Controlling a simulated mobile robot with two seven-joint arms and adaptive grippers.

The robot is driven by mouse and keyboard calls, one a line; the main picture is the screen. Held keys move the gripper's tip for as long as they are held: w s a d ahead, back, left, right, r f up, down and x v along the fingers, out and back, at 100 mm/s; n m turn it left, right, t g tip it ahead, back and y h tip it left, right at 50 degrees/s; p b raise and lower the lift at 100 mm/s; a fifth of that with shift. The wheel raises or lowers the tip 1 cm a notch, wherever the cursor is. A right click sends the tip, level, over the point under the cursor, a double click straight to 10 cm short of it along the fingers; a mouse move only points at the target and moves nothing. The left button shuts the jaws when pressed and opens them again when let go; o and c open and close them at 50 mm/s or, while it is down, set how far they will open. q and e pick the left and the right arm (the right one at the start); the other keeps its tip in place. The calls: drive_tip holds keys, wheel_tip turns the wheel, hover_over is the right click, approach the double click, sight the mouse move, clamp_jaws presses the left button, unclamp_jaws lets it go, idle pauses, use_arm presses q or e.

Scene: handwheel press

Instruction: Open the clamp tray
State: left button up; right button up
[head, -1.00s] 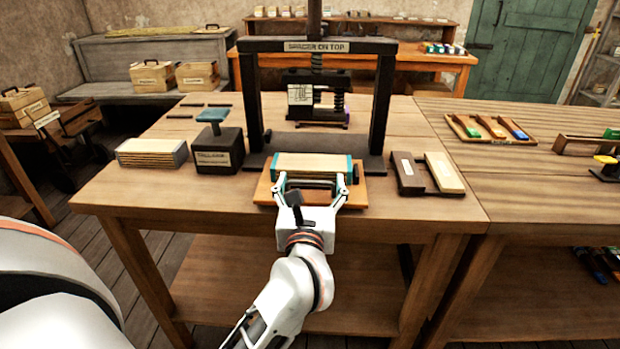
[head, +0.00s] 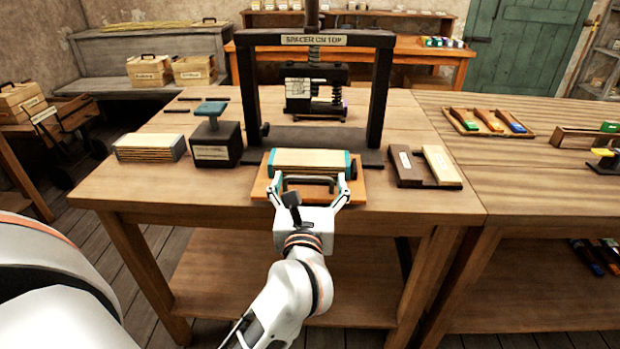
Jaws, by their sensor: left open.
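The clamp tray (head: 358,194) is an orange-brown wooden board at the front edge of the table, below the press. A pale block with teal ends (head: 310,160) lies on it. A dark bar handle (head: 309,181) faces me at the tray's front. My left gripper (head: 310,189) is open, its two fingers spread on either side of the handle, with the fingertips near the block's front corners. I cannot tell whether they touch. The black press frame (head: 378,95) stands behind, its sign reading "SPACER ON TOP". My right gripper is not in view.
Left of the tray stand a dark block with a blue-topped handle (head: 213,140) and a stack of thin boards (head: 150,148). Right of it lies a dark holder with a pale strip (head: 424,168). A second table (head: 540,185) with tool trays adjoins on the right.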

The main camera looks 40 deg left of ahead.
use_arm(q)
drive_tip(key=v, duration=1)
drive_tip(key=shift+s+d, duration=0.25)
drive_tip(key=shift+d, duration=0.05)
